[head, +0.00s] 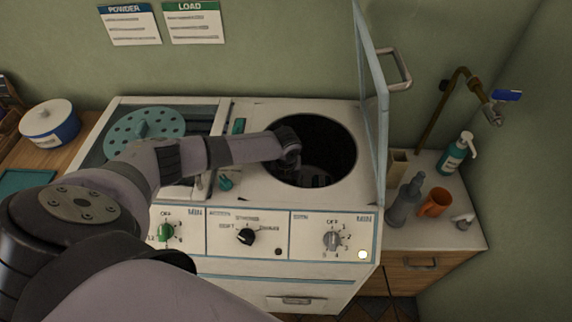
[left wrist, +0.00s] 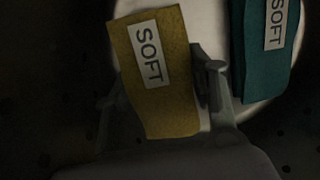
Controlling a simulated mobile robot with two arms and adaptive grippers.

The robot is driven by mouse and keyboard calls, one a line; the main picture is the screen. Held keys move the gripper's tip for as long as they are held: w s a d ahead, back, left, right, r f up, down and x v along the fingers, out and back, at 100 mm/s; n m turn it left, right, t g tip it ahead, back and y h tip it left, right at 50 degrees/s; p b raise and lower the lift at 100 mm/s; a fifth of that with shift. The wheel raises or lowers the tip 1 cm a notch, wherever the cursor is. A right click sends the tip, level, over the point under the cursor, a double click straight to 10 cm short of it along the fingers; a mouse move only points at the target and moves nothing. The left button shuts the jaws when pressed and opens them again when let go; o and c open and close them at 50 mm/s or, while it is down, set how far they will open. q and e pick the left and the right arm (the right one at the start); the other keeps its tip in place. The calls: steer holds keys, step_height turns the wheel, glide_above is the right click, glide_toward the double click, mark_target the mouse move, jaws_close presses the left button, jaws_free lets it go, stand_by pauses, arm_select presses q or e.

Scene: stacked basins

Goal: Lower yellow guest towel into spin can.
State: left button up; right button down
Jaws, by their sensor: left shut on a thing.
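The yellow guest towel (left wrist: 165,90), with a SOFT label, is between the fingers of my left gripper (left wrist: 158,88), which is shut on it. In the head view my left arm reaches over the washer top, and my left gripper (head: 314,178) is down in the dark round opening of the spin can (head: 335,140). The towel cannot be made out in the head view. In the left wrist view a pale round surface (left wrist: 215,25) lies beyond the towel, with dark perforated wall around it. My right gripper is not in view.
A teal towel (left wrist: 264,60) labelled SOFT lies on the pale surface, right of the yellow one. The spin can's lid (head: 372,110) stands open at the right of the opening. Bottles and an orange mug (head: 434,203) stand on the right counter.

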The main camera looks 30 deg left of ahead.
arm_select(q)
steer(key=shift+f, duration=0.2)
steer(key=o, duration=1.4)
step_height(320, 180, up, 28)
steer(key=p, duration=2.5)
